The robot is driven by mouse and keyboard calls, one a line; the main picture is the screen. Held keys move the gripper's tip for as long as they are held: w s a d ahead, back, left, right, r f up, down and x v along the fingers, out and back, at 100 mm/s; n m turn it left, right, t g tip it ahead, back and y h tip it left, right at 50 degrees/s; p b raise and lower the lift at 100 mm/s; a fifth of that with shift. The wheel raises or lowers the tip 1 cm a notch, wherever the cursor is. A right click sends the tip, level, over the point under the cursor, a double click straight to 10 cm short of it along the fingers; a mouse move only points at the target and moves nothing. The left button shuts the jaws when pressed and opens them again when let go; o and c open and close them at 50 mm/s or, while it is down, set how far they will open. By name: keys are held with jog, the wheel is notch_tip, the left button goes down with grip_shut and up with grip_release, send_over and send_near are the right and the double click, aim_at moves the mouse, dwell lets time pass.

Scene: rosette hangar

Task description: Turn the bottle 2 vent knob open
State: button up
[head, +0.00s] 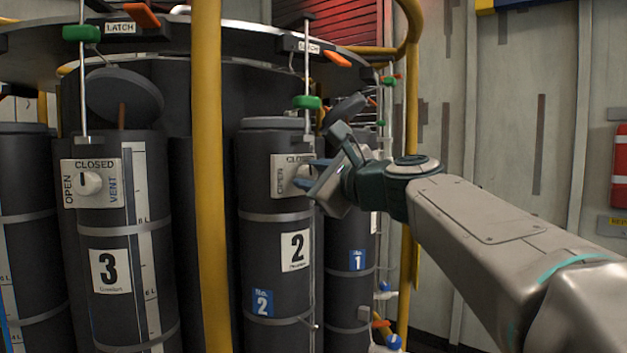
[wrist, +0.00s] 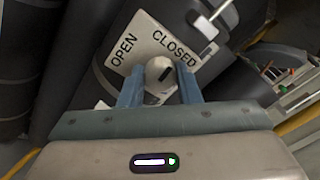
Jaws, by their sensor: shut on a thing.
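Bottle 2 (head: 270,220) is a dark grey cylinder with a white "2" label. Its white vent plate (head: 284,176) reads CLOSED along the top and OPEN at the left. The round off-white vent knob (wrist: 160,72) sits on this plate in the wrist view. A short dark mark on the knob seems to lie toward the CLOSED side. My gripper (head: 306,173) reaches in from the right, and its blue fingers are shut on the knob, one on each side. They show in the wrist view too. The right part of the plate is hidden behind the gripper.
Bottle 3 (head: 112,230) stands left with its own vent knob (head: 90,183). Bottle 1 (head: 350,240) stands behind to the right. A yellow post (head: 207,180) rises between bottles 3 and 2. A thin rod with a green handle (head: 307,102) hangs close beside bottle 2's plate.

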jog(key=n+b, duration=0.4)
jog(key=shift+f, duration=0.3)
jog(key=n+b, duration=0.3)
jog(key=n, duration=0.1)
jog(key=shift+n, duration=0.3)
jog(key=n+b, duration=0.3)
jog(key=n, duration=0.1)
jog(key=shift+r+n+b, duration=0.1)
jog(key=shift+n+b, duration=1.05)
jog(key=shift+n, duration=0.95)
jog(key=o, duration=1)
jog(key=shift+r, duration=0.1)
jog(key=shift+s+d, duration=0.1)
jog(key=shift+s, duration=0.05)
jog(key=b+v, duration=0.3)
jog(key=v, duration=1)
jog(key=shift+s+d, duration=0.15)
jog(key=shift+s, duration=0.05)
